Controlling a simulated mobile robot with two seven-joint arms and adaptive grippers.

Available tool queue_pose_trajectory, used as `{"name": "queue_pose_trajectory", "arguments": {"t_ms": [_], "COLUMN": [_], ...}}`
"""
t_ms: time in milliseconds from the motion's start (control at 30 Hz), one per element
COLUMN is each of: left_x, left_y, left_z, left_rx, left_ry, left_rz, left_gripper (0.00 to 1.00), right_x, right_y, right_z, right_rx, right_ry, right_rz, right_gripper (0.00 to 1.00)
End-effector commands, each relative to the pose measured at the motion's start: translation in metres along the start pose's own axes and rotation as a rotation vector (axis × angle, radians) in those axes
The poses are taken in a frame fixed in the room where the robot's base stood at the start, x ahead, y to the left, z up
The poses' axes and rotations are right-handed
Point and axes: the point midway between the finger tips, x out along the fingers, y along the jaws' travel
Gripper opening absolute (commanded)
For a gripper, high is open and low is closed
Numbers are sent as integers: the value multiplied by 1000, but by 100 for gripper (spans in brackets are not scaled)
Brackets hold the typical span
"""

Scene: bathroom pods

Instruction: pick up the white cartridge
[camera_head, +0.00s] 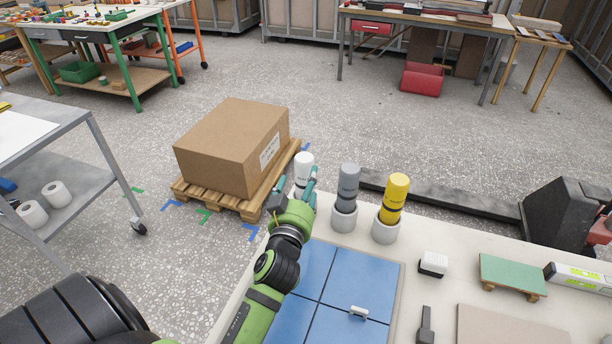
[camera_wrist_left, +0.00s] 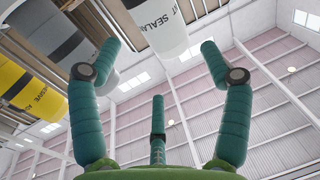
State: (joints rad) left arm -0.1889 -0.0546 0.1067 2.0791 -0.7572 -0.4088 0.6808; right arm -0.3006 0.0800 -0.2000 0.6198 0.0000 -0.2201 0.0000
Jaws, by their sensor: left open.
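The white cartridge (camera_head: 304,165) stands at the left end of a row of cartridges at the far edge of the bench; its lower part is hidden behind my left gripper. My left gripper (camera_head: 297,179) is open, its teal fingers close to the cartridge on the near side. In the left wrist view the white cartridge (camera_wrist_left: 158,20), with dark lettering, shows between and just beyond the spread fingertips (camera_wrist_left: 160,50). I cannot tell whether they touch it. My right gripper is not in view.
A grey cartridge (camera_head: 348,182) and a yellow cartridge (camera_head: 394,193) stand in round holders to the right. Blue panels (camera_head: 345,280) lie on the bench, with a small white block (camera_head: 433,264) and a green board (camera_head: 512,273) further right. A cardboard box (camera_head: 230,145) sits on a pallet beyond.

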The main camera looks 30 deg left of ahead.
Motion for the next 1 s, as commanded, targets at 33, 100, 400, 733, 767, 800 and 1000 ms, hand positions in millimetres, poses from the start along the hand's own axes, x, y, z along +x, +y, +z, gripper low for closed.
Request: {"name": "queue_pose_trajectory", "arguments": {"t_ms": [33, 100, 400, 733, 767, 800, 1000], "left_x": [0, 0, 15, 56, 60, 65, 76], "left_y": [-1, 0, 0, 0, 0, 0, 0], "left_z": [17, 32, 53, 51, 52, 52, 53], "left_rx": [-1, -1, 1, 2, 2, 2, 1], "left_ry": [-7, -7, 0, 1, 1, 1, 0], "left_rz": [-3, -2, 0, 0, 0, 0, 0], "left_gripper": [78, 78, 78, 78, 78, 78, 78], "right_x": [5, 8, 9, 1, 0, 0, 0], "right_y": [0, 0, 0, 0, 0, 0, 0], "right_z": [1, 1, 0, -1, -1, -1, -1], "right_rx": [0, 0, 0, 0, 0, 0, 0], "right_ry": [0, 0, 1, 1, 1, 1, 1], "right_rz": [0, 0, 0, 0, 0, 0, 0], "right_gripper": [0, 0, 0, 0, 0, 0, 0]}}
